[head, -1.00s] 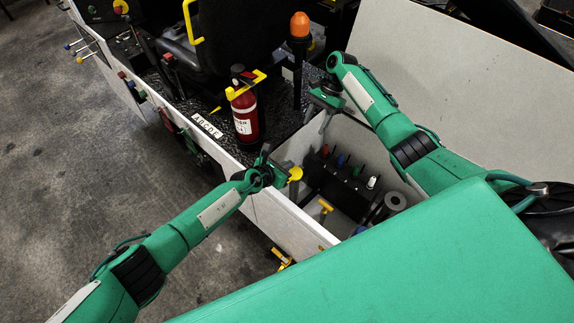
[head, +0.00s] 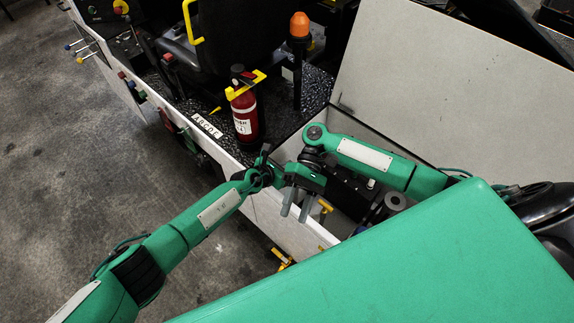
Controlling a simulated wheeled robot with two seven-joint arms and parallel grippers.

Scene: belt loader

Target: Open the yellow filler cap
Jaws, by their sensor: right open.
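The yellow filler cap does not show now; my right gripper covers the place where it showed earlier, by the white side wall of the open bay. My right gripper (head: 294,217) is open, its two grey fingers apart and pointing down over the wall's edge. I see nothing between the fingers. My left gripper (head: 266,166) is at the wall's top edge, close to the left of the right gripper. Its fingers are too dark and hidden to tell their state.
The open bay holds a dark block and a yellow T-handle (head: 325,206). A red fire extinguisher (head: 244,110) stands behind the grippers. An orange beacon (head: 300,26) is on a post. A raised white panel (head: 450,90) bounds the right; a green cover (head: 400,260) fills the front.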

